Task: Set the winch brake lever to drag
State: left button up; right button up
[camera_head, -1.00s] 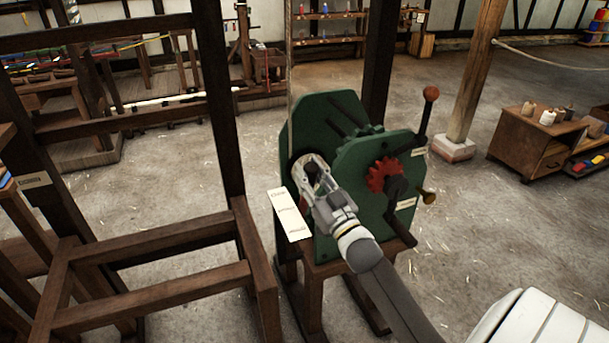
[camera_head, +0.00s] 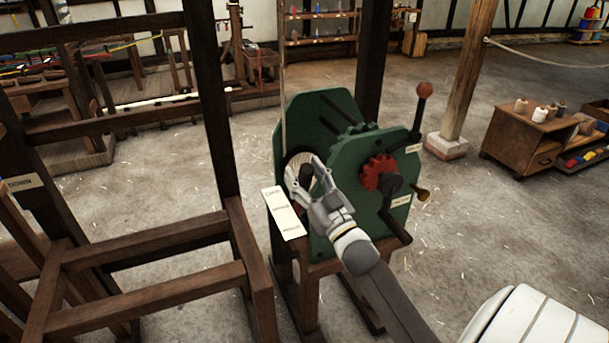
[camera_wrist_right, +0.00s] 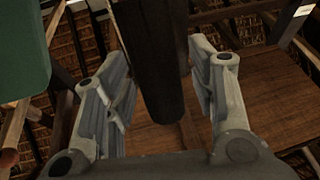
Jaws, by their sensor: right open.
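The green winch (camera_head: 345,215) stands on a wooden frame in the middle of the head view. A pale plate with several small labels (camera_head: 284,215) is on its left side; the lettering is too small to read surely. A dark lever handle (camera_head: 305,178) rises beside the plate, and its lower part is hidden. My right gripper (camera_head: 313,172) is at this handle, fingers open. In the wrist view the dark handle (camera_wrist_right: 150,60) stands between the two open fingers of my right gripper (camera_wrist_right: 160,85), with gaps visible. My left gripper is not in view.
A wooden frame (camera_head: 150,290) stands close on the left. A wooden post (camera_head: 470,80) and cabinet (camera_head: 520,145) are behind right.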

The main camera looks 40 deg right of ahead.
jog(key=v, duration=1.2)
dwell(0.3)
jog(key=s+a+f+g, duration=0.1)
jog(key=a+f+g, duration=0.15)
jog(key=f, duration=1.05)
jog(key=s+a+f+g, duration=0.15)
jog(key=f+g, duration=0.25)
jog(key=f, duration=0.8)
jog(key=s+a+f+g, duration=0.2)
jog(key=f+g, duration=0.1)
jog(key=f, duration=1)
jog(key=s+a+f+g+y, duration=0.1)
jog(key=s+a+f+g, duration=0.2)
jog(key=s+f, duration=0.35)
jog(key=s+a+f+g+y, duration=0.1)
jog(key=s+a+f+g, duration=0.1)
jog(key=s+f, duration=0.45)
jog(key=s+a+f+n+g, duration=0.1)
jog(key=s+a+f+g, duration=0.1)
jog(key=s+f, duration=0.3)
jog(key=s+a+f+n+g, duration=0.1)
jog(key=s+f+g, duration=0.3)
jog(key=s, duration=0.9)
notch_tip(320, 180, down, 2)
jog(key=shift+s+a+f+n, duration=0.1)
jog(key=shift+s+a+n, duration=0.05)
jog(key=shift+a+n, duration=0.3)
jog(key=shift+g, duration=0.25)
